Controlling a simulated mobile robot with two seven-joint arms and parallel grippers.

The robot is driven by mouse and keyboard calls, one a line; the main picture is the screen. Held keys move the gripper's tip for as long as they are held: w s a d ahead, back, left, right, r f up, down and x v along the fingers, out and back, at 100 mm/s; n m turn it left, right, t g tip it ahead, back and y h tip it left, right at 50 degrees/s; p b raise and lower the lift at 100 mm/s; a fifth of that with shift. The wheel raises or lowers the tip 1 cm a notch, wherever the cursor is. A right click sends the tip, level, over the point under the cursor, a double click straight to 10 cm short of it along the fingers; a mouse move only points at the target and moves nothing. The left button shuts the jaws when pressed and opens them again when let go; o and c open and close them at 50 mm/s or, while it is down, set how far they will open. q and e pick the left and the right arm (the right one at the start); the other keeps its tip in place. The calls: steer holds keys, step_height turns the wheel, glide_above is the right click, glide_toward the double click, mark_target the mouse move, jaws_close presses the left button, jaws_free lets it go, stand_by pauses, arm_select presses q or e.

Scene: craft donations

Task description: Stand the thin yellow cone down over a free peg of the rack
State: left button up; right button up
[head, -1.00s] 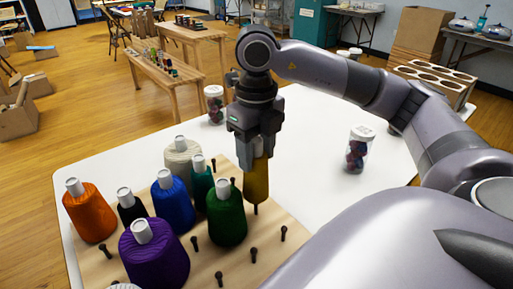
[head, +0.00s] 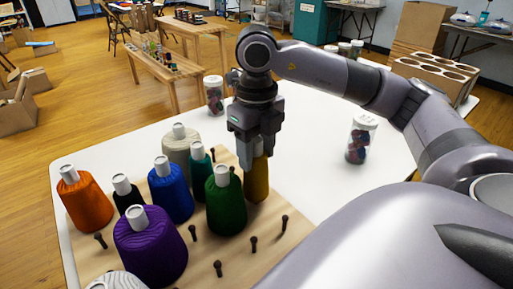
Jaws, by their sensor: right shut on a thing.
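The thin yellow cone (head: 257,181) is upright in my right gripper (head: 254,152), at the back right part of the rack. The gripper is shut on its upper part and hides its top. The cone's lower end is at or very near the board, and no peg shows beneath it. The rack (head: 234,258) is a light wooden board with dark pegs. Bare pegs include one at the right (head: 285,224), one nearer the front (head: 254,244) and one at the front (head: 217,268). My left gripper is not in view.
A green cone (head: 226,205) stands close left of the yellow one. Purple (head: 150,250), blue (head: 171,198), orange (head: 86,205) and other cones stand farther left. A jar (head: 361,140) stands right on the white table (head: 320,130), and another jar (head: 214,95) behind.

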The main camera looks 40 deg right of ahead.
mark_target(257, 139)
steer(key=shift+f+b, duration=0.8)
steer(key=shift+f, duration=0.7)
steer(key=o, duration=1.4)
step_height(257, 139, up, 7)
steer(key=shift+d+r+p, duration=0.1)
steer(key=shift+r+p, duration=0.05)
steer(key=shift+p, duration=0.6)
steer(key=shift+r, duration=0.1)
